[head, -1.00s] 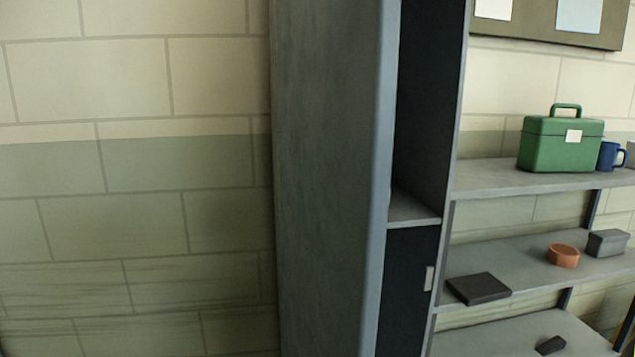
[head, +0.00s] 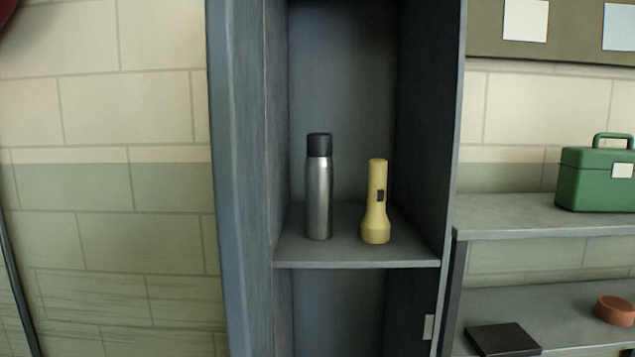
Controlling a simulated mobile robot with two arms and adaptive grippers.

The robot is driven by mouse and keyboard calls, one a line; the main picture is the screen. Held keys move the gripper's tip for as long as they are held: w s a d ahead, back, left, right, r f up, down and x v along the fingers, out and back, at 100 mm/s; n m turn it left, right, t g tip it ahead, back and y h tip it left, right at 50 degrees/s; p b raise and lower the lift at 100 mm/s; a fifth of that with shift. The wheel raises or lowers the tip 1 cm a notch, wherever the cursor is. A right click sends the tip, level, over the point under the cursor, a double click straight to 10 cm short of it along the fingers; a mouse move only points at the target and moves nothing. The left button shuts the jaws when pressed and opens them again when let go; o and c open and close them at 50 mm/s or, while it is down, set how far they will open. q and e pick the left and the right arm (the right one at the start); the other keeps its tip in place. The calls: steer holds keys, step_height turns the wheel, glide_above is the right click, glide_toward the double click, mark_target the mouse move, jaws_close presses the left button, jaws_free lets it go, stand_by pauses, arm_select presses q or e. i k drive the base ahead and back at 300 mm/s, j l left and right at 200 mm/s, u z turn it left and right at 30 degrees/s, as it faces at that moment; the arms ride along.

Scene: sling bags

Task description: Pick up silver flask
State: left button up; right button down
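The silver flask (head: 318,198) with a black cap stands upright on a grey shelf (head: 345,253) inside a tall, narrow blue-grey locker. It is in the middle of the head view, on the left side of the shelf. A yellow flashlight (head: 376,205) stands upright to its right, with a small gap between them. Neither of my grippers shows in the head view.
The locker's left side wall (head: 236,180) and right wall (head: 437,130) enclose the shelf; its front is open. To the right, open shelving holds a green box (head: 594,182), a dark flat box (head: 502,340) and an orange-brown round container (head: 616,309).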

mark_target(319, 165)
steer(key=u, duration=0.25)
steer(key=i+l+u, duration=0.1)
steer(key=l+u, duration=0.9)
steer(key=i+l, duration=0.05)
steer(key=l, duration=0.05)
